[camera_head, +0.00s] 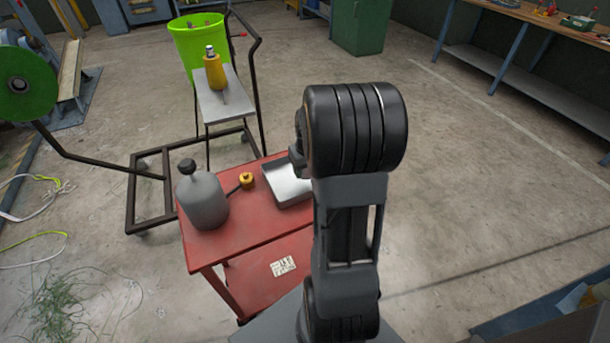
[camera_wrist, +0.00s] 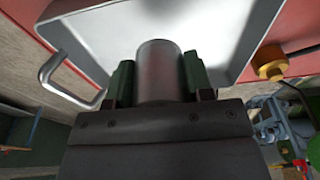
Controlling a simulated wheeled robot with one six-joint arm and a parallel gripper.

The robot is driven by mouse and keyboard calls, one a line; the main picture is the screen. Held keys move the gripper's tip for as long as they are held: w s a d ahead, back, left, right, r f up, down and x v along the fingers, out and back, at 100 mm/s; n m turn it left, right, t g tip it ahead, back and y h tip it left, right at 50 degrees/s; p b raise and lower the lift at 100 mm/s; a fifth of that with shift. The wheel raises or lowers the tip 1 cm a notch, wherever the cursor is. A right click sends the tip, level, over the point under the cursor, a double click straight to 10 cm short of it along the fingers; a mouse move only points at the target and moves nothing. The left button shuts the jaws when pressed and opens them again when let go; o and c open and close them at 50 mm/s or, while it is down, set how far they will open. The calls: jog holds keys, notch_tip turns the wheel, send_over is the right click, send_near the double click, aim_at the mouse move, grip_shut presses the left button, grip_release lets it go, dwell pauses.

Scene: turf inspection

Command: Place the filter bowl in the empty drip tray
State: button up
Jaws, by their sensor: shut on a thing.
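The filter bowl (camera_wrist: 158,75), a grey metallic cylinder, is between the two green fingers of my gripper (camera_wrist: 158,82) in the wrist view. My gripper is shut on it. The drip tray (camera_wrist: 205,22), a shallow pale metal tray with a wire handle, lies beyond the bowl and holds nothing that I can see. In the head view the tray (camera_head: 286,184) sits on the red cart, its right side hidden behind my arm. My gripper and the bowl are mostly hidden there. I cannot tell whether the bowl touches the tray.
The red cart (camera_head: 238,228) also carries a grey bottle with a black cap (camera_head: 204,203) and a small yellow piece on a dark rod (camera_head: 247,181), left of the tray. Behind stands a trolley with a yellow bottle (camera_head: 213,74) and a green bin (camera_head: 190,48).

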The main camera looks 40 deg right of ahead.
aim_at(305, 176)
jog(key=shift+w+f, duration=0.2)
jog(key=shift+f, duration=1.5)
jog(key=shift+f, duration=0.2)
jog(key=o, duration=1)
jog(key=shift+o, duration=0.2)
